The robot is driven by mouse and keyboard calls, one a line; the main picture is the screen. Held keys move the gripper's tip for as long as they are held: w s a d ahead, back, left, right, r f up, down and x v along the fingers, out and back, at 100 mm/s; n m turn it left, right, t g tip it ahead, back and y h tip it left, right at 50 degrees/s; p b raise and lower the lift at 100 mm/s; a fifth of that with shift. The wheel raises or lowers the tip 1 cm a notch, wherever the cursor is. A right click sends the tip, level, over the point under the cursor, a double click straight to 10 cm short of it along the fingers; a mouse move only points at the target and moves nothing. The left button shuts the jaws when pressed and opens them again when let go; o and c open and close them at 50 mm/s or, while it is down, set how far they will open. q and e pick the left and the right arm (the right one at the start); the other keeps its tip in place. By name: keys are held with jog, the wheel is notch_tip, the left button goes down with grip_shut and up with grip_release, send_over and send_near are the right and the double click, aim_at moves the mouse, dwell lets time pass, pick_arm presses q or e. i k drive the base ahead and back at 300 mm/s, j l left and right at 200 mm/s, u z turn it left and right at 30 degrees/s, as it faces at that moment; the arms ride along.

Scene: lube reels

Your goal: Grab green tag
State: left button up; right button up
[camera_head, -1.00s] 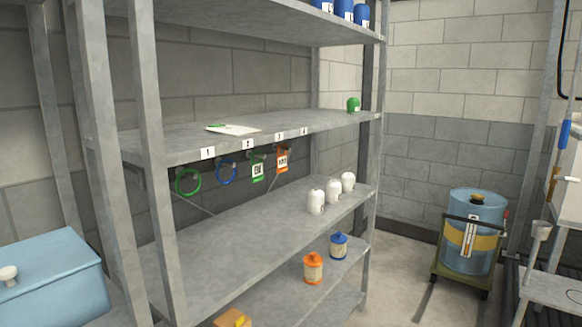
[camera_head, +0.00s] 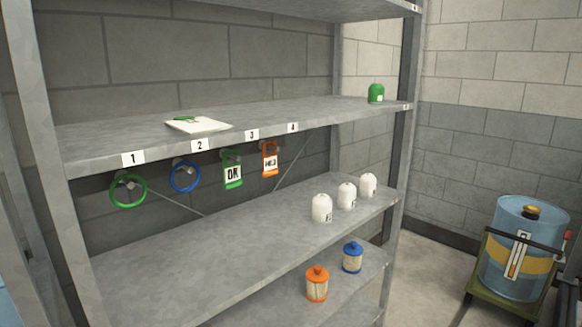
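The green tag (camera_head: 233,171) hangs from a hook under the front of the upper shelf, below the label 3. It has a white face that reads "OK". An orange tag (camera_head: 270,160) hangs to its right, with white lettering panel too small to read surely. A blue ring (camera_head: 184,177) and a green ring (camera_head: 128,191) hang on hooks to its left. Neither of my grippers shows in the head view.
The upper shelf (camera_head: 300,112) holds a paper pad (camera_head: 198,125) and a green container (camera_head: 376,93). White bottles (camera_head: 322,208) stand on the middle shelf (camera_head: 180,250). Orange (camera_head: 317,284) and blue (camera_head: 352,257) containers stand lower. A blue drum (camera_head: 520,250) on a cart stands right.

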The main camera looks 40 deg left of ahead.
aim_at(232, 173)
jog(key=i+l, duration=0.1)
jog(key=i, duration=0.45)
jog(key=i+l+u, duration=0.1)
jog(key=i, duration=0.45)
jog(key=i+u, duration=0.25)
jog(key=u, duration=0.2)
jog(key=i+l+u, duration=0.2)
jog(key=u, duration=0.25)
jog(key=i+l+u, duration=0.15)
jog(key=u, duration=0.3)
jog(key=i+l+u, duration=0.15)
jog(key=l+u, duration=0.3)
jog(key=i+l+u, duration=0.1)
jog(key=l+u, duration=0.15)
jog(key=u, duration=0.15)
jog(key=l+u, duration=0.45)
jog(key=i+j, duration=0.05)
jog(key=j, duration=0.05)
